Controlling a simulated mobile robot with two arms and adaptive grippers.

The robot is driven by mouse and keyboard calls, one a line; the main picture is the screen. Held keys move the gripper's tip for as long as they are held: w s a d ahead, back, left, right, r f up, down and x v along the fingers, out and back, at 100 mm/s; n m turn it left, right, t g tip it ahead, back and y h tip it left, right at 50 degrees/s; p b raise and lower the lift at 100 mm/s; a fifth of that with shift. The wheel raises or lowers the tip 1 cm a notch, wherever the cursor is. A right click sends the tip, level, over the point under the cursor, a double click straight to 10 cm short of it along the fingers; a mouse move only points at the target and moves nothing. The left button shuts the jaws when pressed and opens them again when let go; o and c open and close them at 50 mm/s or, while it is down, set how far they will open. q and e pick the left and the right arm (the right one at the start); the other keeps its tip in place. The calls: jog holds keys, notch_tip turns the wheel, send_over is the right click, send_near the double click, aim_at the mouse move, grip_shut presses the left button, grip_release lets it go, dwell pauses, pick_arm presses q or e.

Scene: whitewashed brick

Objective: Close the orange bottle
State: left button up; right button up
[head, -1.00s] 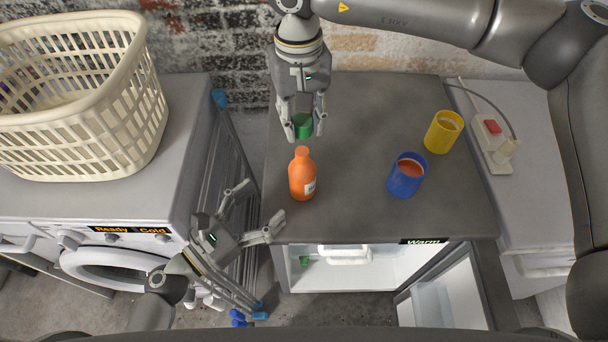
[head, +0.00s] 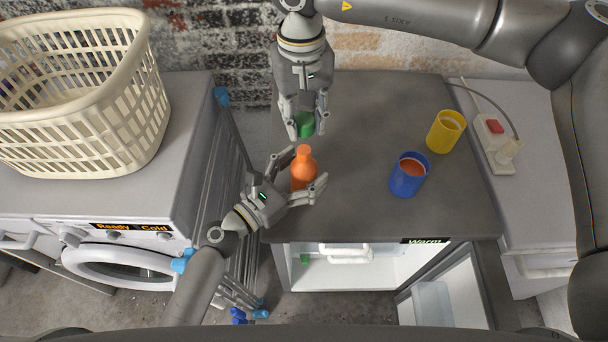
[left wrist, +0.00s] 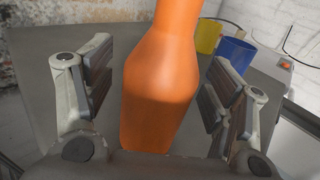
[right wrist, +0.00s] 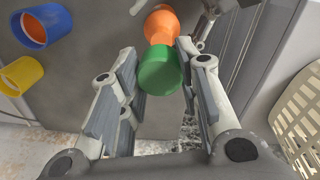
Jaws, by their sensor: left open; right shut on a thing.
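The orange bottle (head: 303,166) stands upright on the grey top near its front left edge. It fills the middle of the left wrist view (left wrist: 160,85). My left gripper (head: 306,172) is open, with its fingers on either side of the bottle and gaps visible between pads and bottle in the left wrist view. My right gripper (head: 306,128) is shut on the green cap (head: 305,124), above and behind the bottle's neck. In the right wrist view the green cap (right wrist: 160,72) partly covers the bottle (right wrist: 161,24). The cap is apart from the bottle in the head view.
A blue cup (head: 408,176) with orange-red contents and a yellow cup (head: 445,132) stand to the right. A power strip (head: 494,140) lies beyond them. A laundry basket (head: 85,100) sits on the washer at left. The open fridge (head: 350,276) is below the grey top.

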aim_at(304, 149)
pick_arm(q)
jog(key=shift+w+d, duration=0.15)
jog(key=c, duration=1.5)
jog(key=shift+c, duration=0.2)
pick_arm(e)
jog(key=shift+f, duration=2.5)
jog(key=shift+f, duration=0.9)
jog(key=shift+f, duration=0.6)
